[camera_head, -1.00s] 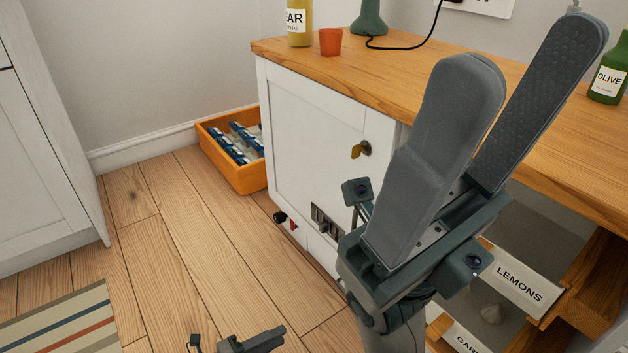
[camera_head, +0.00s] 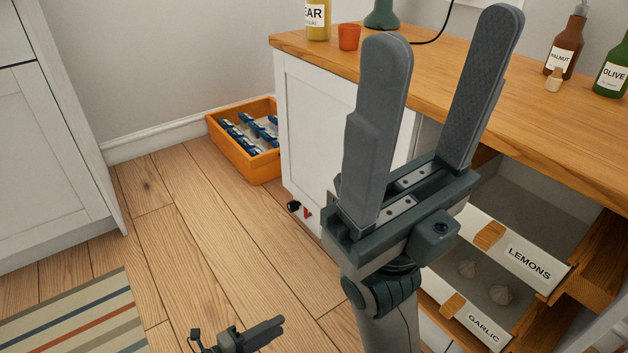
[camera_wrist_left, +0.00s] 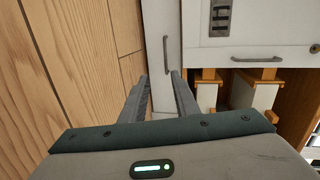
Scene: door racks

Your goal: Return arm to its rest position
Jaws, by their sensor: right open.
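My right gripper (camera_head: 447,32) stands large and upright in the middle of the head view. Its two long grey fingers are spread wide with nothing between them, and it hides part of the white cabinet (camera_head: 303,130) and its counter behind it. My left gripper (camera_head: 276,329) is small and low at the bottom edge of the head view, above the floor. In the left wrist view its two fingers (camera_wrist_left: 160,84) are apart, with a strip of white cabinet front seen between them and nothing held.
A wooden counter (camera_head: 455,82) carries bottles and an orange cup (camera_head: 348,37). Open drawers labelled LEMONS (camera_head: 525,262) and GARLIC (camera_head: 478,325) stick out at lower right. An orange crate (camera_head: 240,157) sits on the floor beside the cabinet. Floor at left is clear apart from a striped rug (camera_head: 75,320).

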